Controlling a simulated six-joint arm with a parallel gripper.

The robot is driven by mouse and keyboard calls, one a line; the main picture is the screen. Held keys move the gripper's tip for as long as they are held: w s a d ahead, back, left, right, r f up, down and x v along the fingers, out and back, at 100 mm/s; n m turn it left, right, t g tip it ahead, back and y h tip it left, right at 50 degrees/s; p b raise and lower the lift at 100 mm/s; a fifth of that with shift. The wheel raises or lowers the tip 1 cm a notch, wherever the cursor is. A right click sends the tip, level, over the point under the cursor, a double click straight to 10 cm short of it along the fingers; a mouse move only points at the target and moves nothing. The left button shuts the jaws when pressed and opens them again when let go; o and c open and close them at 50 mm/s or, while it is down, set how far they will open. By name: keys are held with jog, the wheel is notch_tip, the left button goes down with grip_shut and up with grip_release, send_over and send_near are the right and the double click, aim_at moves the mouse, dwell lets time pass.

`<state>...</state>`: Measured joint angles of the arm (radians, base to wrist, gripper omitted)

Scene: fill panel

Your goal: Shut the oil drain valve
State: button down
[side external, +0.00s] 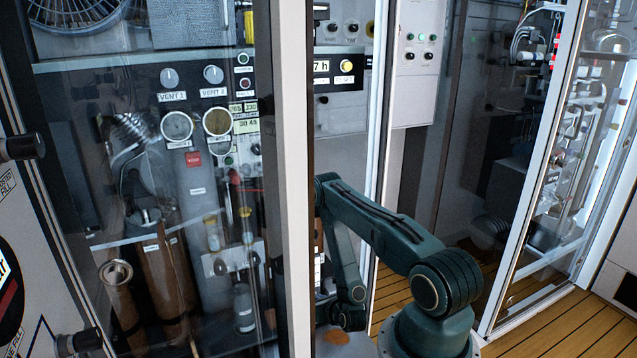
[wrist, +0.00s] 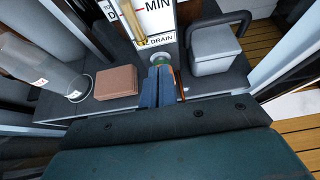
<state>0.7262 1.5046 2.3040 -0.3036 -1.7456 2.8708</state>
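The panel with the "DRAIN" label (wrist: 161,39) and "MIN" mark is at the top of the wrist view. A small round grey-green fitting (wrist: 161,58), apparently the drain valve, sits just below that label. My gripper (wrist: 159,72) has two blue fingers close together, their tips right at the fitting. A thin orange-red piece (wrist: 181,93) shows beside the right finger. Whether the fingers hold a valve handle is hidden. In the side view my gripper is hidden behind the white door post.
A grey lidded box (wrist: 215,50) stands close on the right. In the side view, a glass door's white post (side external: 292,180) stands before the work.

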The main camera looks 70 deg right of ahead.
jog(key=shift+s+d, duration=0.1)
jog(key=shift+s, duration=0.05)
dwell(0.4)
jog(key=shift+r, duration=0.4)
jog(key=shift+s, duration=0.1)
jog(key=shift+s+a, duration=2.05)
jog(key=shift+a, duration=0.05)
jog(key=shift+a, duration=0.1)
jog(key=shift+a+f, duration=0.1)
jog(key=shift+a, duration=0.4)
jog(key=shift+d, duration=0.1)
